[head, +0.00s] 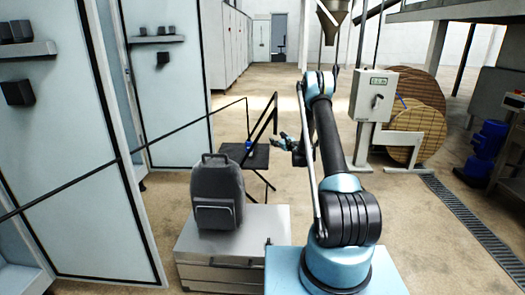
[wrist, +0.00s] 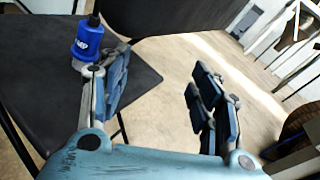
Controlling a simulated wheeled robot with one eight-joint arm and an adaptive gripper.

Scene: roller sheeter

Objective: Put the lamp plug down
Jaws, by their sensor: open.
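The lamp plug (wrist: 88,42) is a blue cylinder with white lettering and a dark top. It stands upright on the black seat of a folding chair (wrist: 35,65). In the head view it is a small blue spot (head: 248,146) on the seat. My gripper (wrist: 160,85) is open, with nothing between its fingers. The plug is outside the jaws, beyond the left finger, which partly overlaps its base in the wrist view. I cannot tell whether they touch. In the head view my gripper (head: 284,143) is just right of the chair.
A grey backpack (head: 217,190) stands on a light metal chest (head: 232,245) in front of the chair. Pale cabinets (head: 75,190) line the left. Floor right of the chair is clear.

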